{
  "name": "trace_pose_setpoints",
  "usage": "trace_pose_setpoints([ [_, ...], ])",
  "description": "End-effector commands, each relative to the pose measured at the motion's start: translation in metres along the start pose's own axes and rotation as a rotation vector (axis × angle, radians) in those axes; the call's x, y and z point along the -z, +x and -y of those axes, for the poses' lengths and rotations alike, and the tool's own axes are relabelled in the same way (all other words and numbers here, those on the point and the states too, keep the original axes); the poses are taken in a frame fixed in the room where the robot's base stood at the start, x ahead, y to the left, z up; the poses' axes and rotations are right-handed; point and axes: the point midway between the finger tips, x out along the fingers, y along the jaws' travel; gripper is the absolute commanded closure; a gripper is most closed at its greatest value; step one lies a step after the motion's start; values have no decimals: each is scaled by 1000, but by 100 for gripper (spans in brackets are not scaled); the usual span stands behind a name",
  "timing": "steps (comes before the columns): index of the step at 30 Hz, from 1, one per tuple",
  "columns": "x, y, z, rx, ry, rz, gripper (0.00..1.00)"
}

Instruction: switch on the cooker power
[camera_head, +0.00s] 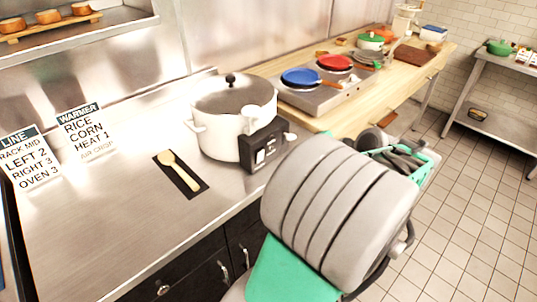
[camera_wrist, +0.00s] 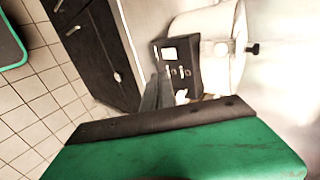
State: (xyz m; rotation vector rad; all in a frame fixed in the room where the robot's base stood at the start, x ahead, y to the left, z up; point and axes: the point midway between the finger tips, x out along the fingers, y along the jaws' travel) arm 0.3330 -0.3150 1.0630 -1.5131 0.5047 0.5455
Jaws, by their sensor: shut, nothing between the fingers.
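The cooker (camera_head: 223,125) is a white pot with a dark lid knob and side handles, standing on the steel counter. Its dark control panel (camera_head: 262,146) faces the counter's front edge and carries small pale controls. In the wrist view the cooker (camera_wrist: 210,58) lies sideways, with the panel (camera_wrist: 186,66) showing a white square and small switches. I cannot tell the power switch's position. My gripper (camera_wrist: 160,92) is shut and empty, its grey fingers seen close before the panel, apparently apart from it. In the head view my arm hides the fingers.
A wooden spoon (camera_head: 178,173) on a dark mat lies left of the cooker. Two cards (camera_head: 87,132) stand further left. A burner unit with a blue pan (camera_head: 301,77) and a red pan (camera_head: 335,62) is behind right. Dark cabinets (camera_wrist: 98,48) are below the counter.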

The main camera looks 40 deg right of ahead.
Motion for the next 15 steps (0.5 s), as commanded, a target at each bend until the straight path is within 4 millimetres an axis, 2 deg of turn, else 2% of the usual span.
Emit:
trace_pose_setpoints([
  [4,-1,5,0,0,-1,3,100],
  [7,-2,18,0,-1,-2,5,100],
  [15,-3,76,0,-3,-3,8,100],
])
